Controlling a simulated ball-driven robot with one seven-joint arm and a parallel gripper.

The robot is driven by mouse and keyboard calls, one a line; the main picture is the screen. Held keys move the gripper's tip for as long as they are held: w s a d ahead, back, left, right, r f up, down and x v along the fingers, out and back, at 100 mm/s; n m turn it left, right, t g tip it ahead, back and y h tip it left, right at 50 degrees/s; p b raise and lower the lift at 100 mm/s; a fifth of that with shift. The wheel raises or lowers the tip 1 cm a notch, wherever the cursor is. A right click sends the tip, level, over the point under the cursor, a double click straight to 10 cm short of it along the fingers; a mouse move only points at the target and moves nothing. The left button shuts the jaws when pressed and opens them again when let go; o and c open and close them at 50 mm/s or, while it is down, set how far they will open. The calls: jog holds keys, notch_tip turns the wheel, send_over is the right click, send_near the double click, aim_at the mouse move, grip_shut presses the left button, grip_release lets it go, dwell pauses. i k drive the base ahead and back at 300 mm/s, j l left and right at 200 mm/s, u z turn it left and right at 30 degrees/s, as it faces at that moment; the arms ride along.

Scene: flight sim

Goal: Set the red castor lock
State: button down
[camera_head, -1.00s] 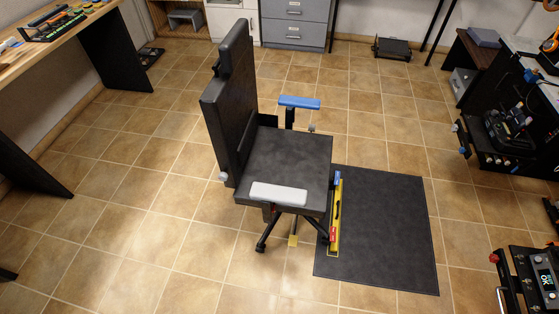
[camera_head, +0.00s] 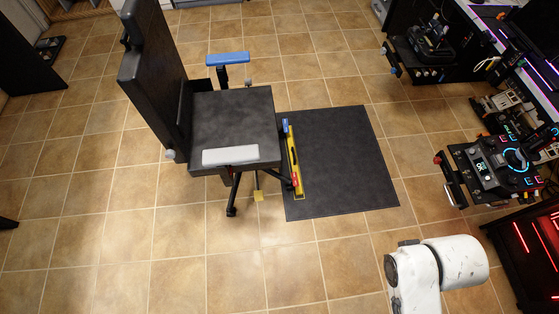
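The black office chair (camera_head: 233,120) stands on the tiled floor with its back to the left. It has a blue armrest (camera_head: 228,58) at the far side and a white armrest (camera_head: 230,156) at the near side. A yellow bar (camera_head: 295,165) lies along the mat's left edge, by the chair's right castors. A small red part (camera_head: 295,181) sits near its near end and a blue part (camera_head: 285,125) at its far end. A yellow tab (camera_head: 258,196) shows below the seat. My white arm shows at the lower right; my gripper is not in view.
The black mat (camera_head: 345,160) lies flat right of the chair. A console with a lit dial (camera_head: 490,165) and a desk with equipment (camera_head: 520,45) stand along the right. A red-lit cabinet (camera_head: 535,245) is at the lower right. Tiled floor in front of the chair is clear.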

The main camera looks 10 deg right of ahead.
aim_at(295, 176)
jog(key=i+j, duration=1.25)
jog(key=i+l+z, duration=0.05)
jog(key=i, duration=0.05)
